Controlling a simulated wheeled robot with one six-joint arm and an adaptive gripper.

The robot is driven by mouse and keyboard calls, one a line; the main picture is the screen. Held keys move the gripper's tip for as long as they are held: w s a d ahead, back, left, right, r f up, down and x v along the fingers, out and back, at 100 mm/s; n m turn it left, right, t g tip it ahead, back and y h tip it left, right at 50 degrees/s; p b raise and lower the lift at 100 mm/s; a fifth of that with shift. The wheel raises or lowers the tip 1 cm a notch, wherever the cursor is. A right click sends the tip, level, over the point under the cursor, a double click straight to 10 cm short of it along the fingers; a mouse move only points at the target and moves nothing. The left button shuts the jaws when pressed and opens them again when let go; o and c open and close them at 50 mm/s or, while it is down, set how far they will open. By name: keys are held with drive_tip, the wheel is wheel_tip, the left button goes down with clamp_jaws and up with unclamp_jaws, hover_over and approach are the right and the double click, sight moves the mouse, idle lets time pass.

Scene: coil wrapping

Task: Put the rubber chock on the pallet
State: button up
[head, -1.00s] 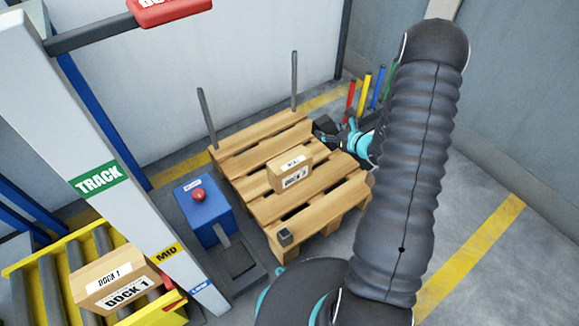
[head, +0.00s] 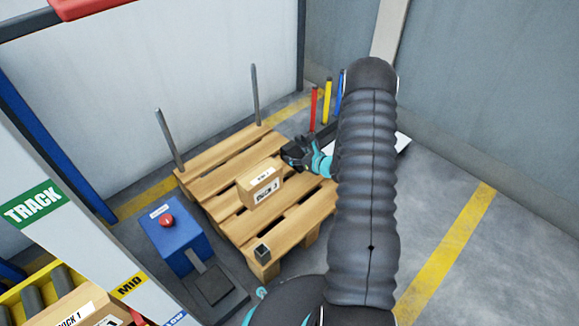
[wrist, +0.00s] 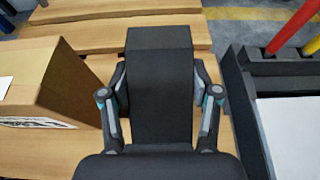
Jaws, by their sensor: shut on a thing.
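The rubber chock (wrist: 158,85) is a dark block with a sloping top, held upright between the two fingers of my gripper (wrist: 160,94) in the wrist view. In the head view my gripper (head: 300,152) is over the far right edge of the wooden pallet (head: 222,148), right of the carton on it. In that view the chock blends with the dark fingers. The pallet's slats (wrist: 120,36) show behind and beside the chock in the wrist view. The chock's underside is hidden, so I cannot tell whether it touches the pallet.
A carton (head: 260,187) stands on the pallet, close left of the chock in the wrist view (wrist: 60,85). Two grey posts (head: 168,138) rise at the far side. A small dark square piece (head: 262,252) sits at the near corner. A dark-rimmed tray (wrist: 240,95) lies right.

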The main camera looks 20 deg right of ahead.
sight(291, 171)
drive_tip(key=shift+w+a+f, duration=0.2)
drive_tip(key=shift+a+f, duration=0.4)
drive_tip(key=shift+a, duration=0.25)
drive_tip(key=shift+f+b, duration=0.35)
drive_tip(key=shift+f, duration=1.5)
drive_tip(key=shift+f, duration=0.15)
drive_tip(key=o, duration=1.3)
